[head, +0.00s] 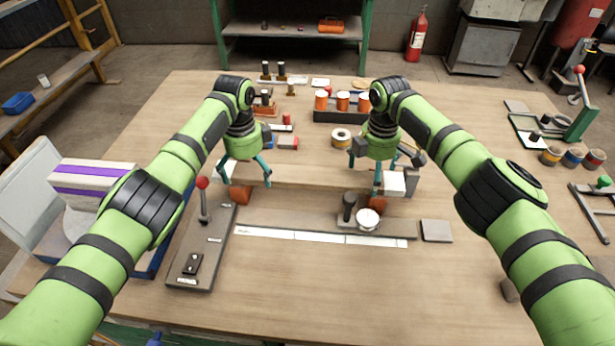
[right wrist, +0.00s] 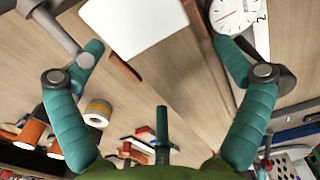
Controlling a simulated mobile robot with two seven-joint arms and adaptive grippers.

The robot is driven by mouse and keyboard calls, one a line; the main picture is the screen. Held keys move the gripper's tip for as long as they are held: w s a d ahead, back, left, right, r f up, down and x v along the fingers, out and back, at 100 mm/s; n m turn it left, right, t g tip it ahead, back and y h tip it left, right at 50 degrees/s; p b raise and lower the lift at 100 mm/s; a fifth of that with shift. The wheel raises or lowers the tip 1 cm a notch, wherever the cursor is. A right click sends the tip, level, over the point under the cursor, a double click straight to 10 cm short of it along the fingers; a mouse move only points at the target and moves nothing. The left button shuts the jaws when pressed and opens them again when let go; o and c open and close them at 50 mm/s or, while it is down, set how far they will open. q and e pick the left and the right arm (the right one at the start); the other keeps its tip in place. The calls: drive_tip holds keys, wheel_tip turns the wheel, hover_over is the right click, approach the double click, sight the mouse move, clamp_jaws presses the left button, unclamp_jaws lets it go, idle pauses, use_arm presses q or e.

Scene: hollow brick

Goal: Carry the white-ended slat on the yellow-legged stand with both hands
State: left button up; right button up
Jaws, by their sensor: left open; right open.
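A wooden slat (head: 310,175) lies left to right across the table's middle, raised on orange-brown blocks (head: 240,194). Its right white end (head: 393,183) shows beside my right gripper; the left end is hidden behind my left gripper. My left gripper (head: 245,177) is open above the slat's left end, fingers pointing down. My right gripper (head: 378,174) is open above the right end. In the right wrist view, a white end (right wrist: 130,25) lies between the spread fingers, and I see no grip on it. I cannot identify a yellow-legged stand under the slat.
In front of the slat lie a white ruler strip (head: 320,237), a dial gauge (head: 367,219) and a red-knobbed lever plate (head: 203,240). Orange spools (head: 343,100) stand behind. A green press (head: 570,120) is at right. The front middle of the table is clear.

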use_arm(q)
drive_tip(key=shift+f, duration=0.1)
use_arm(e)
drive_tip(key=shift+f, duration=0.1)
use_arm(q)
drive_tip(key=c, duration=1.3)
use_arm(e)
drive_tip(key=c, duration=1.3)
